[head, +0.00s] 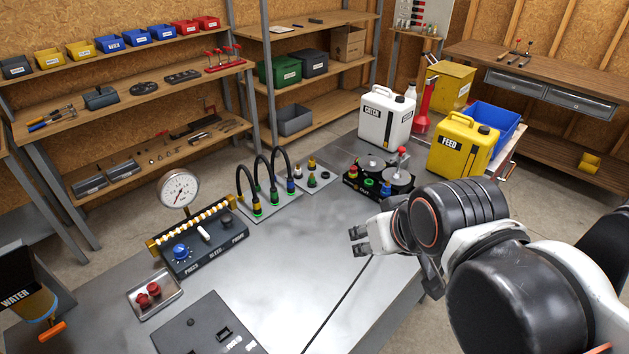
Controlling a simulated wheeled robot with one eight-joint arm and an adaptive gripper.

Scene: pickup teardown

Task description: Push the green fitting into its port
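Three black hoses arch over a pale plate (272,213); their front ends carry yellow, green and blue fittings with bright green rings. The green hose fitting (274,197) is in the middle. A smaller plate (325,186) to the right holds small loose parts, one of them green (311,179). A black block (352,187) further right has red, green and blue ports; the green port (369,183) is in the middle. Which green piece is the task's fitting, and how deep it sits, I cannot tell. My gripper (358,240) looks open and empty, in front of the block, apart from everything.
A control box (205,252) with a gauge (178,190) stands left of the hoses. A tray (155,296) with red knobs lies nearer. White (386,118) and yellow (462,147) jugs stand behind the block. The middle of the grey bench (300,270) is clear.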

